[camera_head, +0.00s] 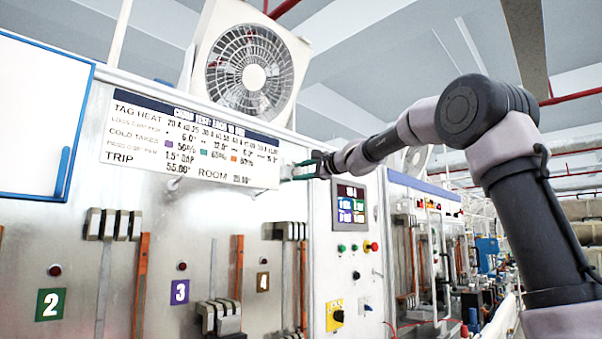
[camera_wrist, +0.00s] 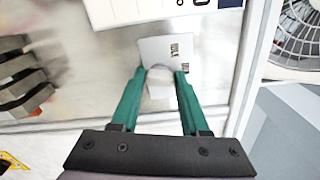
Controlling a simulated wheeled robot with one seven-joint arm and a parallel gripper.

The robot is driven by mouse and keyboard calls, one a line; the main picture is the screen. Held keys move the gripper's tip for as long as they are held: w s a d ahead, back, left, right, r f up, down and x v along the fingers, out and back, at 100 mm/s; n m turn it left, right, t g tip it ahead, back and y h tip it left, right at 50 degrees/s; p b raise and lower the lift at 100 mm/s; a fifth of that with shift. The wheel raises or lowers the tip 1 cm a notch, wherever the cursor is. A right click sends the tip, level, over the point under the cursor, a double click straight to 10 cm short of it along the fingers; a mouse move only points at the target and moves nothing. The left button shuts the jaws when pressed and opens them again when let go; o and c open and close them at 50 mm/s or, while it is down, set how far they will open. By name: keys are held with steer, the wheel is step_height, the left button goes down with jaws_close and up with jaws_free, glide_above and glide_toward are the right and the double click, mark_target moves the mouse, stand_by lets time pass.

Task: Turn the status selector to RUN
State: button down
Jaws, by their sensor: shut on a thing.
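My gripper (camera_wrist: 161,72) reaches the upper right of the metal panel, next to the right edge of the printed sign; it also shows in the head view (camera_head: 300,171). Its two green fingers are shut on a small pale piece (camera_wrist: 160,90), which I take to be the status selector. A light plate (camera_wrist: 163,48) with small dark lettering lies just beyond the fingertips; I cannot read the words. The fingers cover part of the selector, so its pointing direction is unclear. In the head view the selector is too small to make out.
The printed sign (camera_head: 190,142) is close left of my gripper. A fan (camera_head: 252,72) stands above the panel. A display (camera_head: 350,204), buttons and a yellow-plated black knob (camera_head: 335,315) are on the right-hand panel. Breakers (camera_head: 220,317) sit lower down.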

steer(key=shift+n, duration=1.1)
steer(key=shift+f, duration=0.1)
steer(key=shift+c, duration=2)
jaws_free()
steer(key=shift+d, duration=0.1)
steer(key=v, duration=1)
steer(key=shift+s+d, duration=0.2)
steer(key=shift+s, duration=0.05)
